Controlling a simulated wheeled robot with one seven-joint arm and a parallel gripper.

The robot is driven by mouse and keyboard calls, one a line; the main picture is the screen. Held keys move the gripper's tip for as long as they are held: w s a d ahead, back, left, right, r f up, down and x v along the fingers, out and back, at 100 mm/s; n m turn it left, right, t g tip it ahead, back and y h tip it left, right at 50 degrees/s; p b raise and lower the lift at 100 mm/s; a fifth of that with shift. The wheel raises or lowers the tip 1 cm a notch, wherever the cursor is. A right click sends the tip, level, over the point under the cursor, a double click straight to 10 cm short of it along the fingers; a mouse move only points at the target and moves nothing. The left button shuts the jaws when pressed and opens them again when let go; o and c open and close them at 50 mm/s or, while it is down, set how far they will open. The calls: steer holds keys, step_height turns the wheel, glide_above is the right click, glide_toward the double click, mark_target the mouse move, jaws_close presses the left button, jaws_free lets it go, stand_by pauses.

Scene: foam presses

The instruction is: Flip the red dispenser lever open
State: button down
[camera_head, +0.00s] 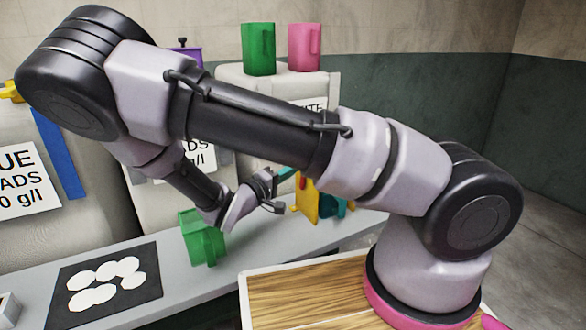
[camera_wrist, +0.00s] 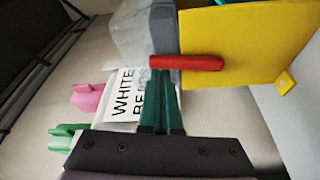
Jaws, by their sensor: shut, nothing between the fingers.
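The red lever (camera_wrist: 187,62) is a short bar in the wrist view, lying across the picture in front of a grey dispenser part (camera_wrist: 162,30) and overlapping the edge of a yellow panel (camera_wrist: 245,45). My gripper (camera_wrist: 160,76) has its dark green fingers shut and empty. Their tips are at the lever's left end; I cannot tell whether they touch it. In the head view my gripper (camera_head: 288,172) is at the front of the machine with the "WHITE" sign, and only a little red of the lever (camera_head: 302,181) shows above the yellow panel (camera_head: 305,202).
A green container (camera_head: 202,238) stands on the grey bench near my wrist. A black mat (camera_head: 140,292) holds several white discs. Green (camera_head: 258,48) and pink (camera_head: 304,46) jugs stand on the machine. A wooden board (camera_head: 300,295) lies in front of the bench.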

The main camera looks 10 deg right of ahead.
steer(key=s, duration=0.1)
steer(key=s+f, duration=0.1)
steer(key=s+d, duration=0.1)
steer(key=shift+s+f, duration=0.15)
steer(key=shift+s, duration=0.2)
step_height(320, 180, up, 10)
stand_by(0.7)
steer(key=shift+s, duration=0.1)
